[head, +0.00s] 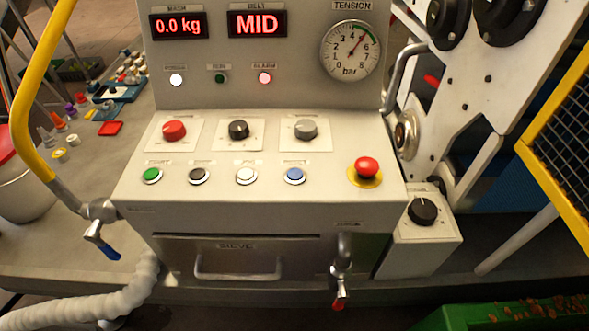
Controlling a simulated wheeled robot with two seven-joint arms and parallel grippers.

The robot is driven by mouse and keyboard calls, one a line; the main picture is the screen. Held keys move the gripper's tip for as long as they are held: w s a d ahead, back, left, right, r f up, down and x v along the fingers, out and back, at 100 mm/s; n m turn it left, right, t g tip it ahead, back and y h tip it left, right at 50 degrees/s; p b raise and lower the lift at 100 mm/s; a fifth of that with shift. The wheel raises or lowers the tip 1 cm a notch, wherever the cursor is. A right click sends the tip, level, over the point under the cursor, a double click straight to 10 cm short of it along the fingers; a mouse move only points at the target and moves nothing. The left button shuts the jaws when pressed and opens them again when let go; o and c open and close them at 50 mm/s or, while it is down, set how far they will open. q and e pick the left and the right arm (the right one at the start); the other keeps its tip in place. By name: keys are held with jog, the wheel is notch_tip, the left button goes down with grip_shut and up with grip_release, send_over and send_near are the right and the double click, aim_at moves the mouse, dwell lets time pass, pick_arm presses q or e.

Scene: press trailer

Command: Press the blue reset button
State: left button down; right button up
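The blue reset button (294,175) sits in a pale ring on the sloped control panel (330,190), at the right end of a row of small buttons. In the same row to its left are a white button (246,175), a black button (199,175) and a green button (152,174). A red mushroom button (367,167) on a yellow base stands to its right. Neither of my grippers shows in the head view. Nothing covers the blue button.
Red (174,130), black (238,129) and grey (305,128) knobs stand behind the button row. A yellow bar (33,90) rises at the left, with a blue-handled valve (102,245) below it. A red-tipped tap (340,280) hangs in front. A metal pipe (398,75) bends at the right.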

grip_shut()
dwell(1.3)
